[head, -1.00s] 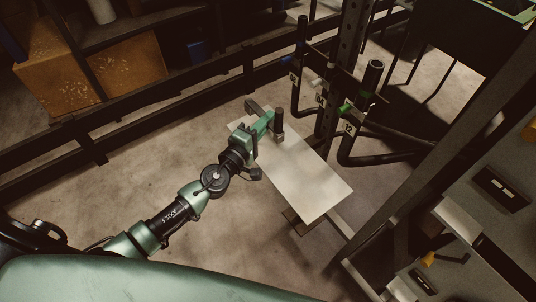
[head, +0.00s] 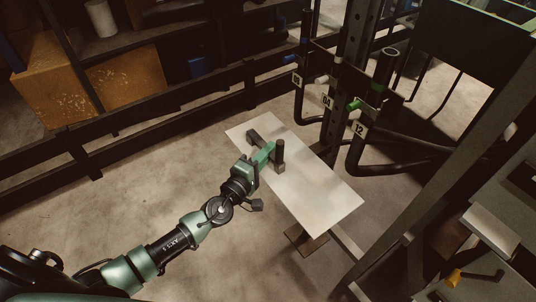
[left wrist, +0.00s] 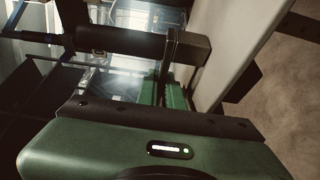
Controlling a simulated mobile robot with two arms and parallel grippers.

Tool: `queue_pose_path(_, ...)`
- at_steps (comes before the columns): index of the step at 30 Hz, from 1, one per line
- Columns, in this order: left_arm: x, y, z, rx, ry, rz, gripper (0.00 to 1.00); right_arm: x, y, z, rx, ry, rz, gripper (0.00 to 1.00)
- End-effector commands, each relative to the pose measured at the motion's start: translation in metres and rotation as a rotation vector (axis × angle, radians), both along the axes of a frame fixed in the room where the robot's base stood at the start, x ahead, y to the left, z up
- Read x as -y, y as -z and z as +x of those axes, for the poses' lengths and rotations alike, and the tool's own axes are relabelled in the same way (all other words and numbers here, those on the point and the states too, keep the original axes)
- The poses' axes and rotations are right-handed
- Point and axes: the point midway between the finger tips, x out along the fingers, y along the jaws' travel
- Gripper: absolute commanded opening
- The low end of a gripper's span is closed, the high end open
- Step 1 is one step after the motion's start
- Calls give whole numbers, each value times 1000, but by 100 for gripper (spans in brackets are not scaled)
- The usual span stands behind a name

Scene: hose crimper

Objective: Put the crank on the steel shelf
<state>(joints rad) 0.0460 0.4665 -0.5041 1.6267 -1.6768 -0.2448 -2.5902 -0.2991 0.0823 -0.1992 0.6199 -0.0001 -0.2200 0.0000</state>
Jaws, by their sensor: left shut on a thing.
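The crank (head: 257,140) is a dark bar with an upright black handle. My left gripper (head: 266,156), green and black, is shut on it. The steel shelf (head: 327,194) is a pale flat plate. In the head view, the crank lies over its far left part; I cannot tell whether it touches the plate. In the left wrist view, the black handle (left wrist: 122,41) crosses in front of the green fingers (left wrist: 176,97), and a pale surface, probably the shelf (left wrist: 225,50), runs along the right. My right gripper is not in view.
A dark upright post (head: 347,70) with bent black tubes and number tags stands behind the shelf's right side. A dark rail (head: 120,148) runs along the left, with cardboard boxes (head: 50,82) beyond. A yellow-handled item (head: 455,277) lies at the lower right. The shelf's near half is bare.

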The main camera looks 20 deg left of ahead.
Motion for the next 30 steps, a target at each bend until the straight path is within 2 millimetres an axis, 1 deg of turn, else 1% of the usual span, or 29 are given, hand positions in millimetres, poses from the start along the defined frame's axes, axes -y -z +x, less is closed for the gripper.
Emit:
queue_pose_path(2,0,-3,1,4,-1,-1,0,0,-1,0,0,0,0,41)
queue_pose_path(7,0,2,0,3,-1,0,0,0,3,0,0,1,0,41)
queue_pose_path(9,0,2,0,0,0,0,24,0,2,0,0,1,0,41)
queue_pose_path(10,0,2,0,-1,0,0,29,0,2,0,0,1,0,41)
queue_pose_path(18,0,2,0,-1,0,0,29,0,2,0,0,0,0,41)
queue_pose_path(22,0,-3,-1,-1,1,-1,29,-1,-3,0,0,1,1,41)
queue_pose_path(26,-6,1,-21,-5,1,2,29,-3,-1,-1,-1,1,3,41)
queue_pose_path(30,-14,2,-51,-4,2,3,29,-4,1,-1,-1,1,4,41)
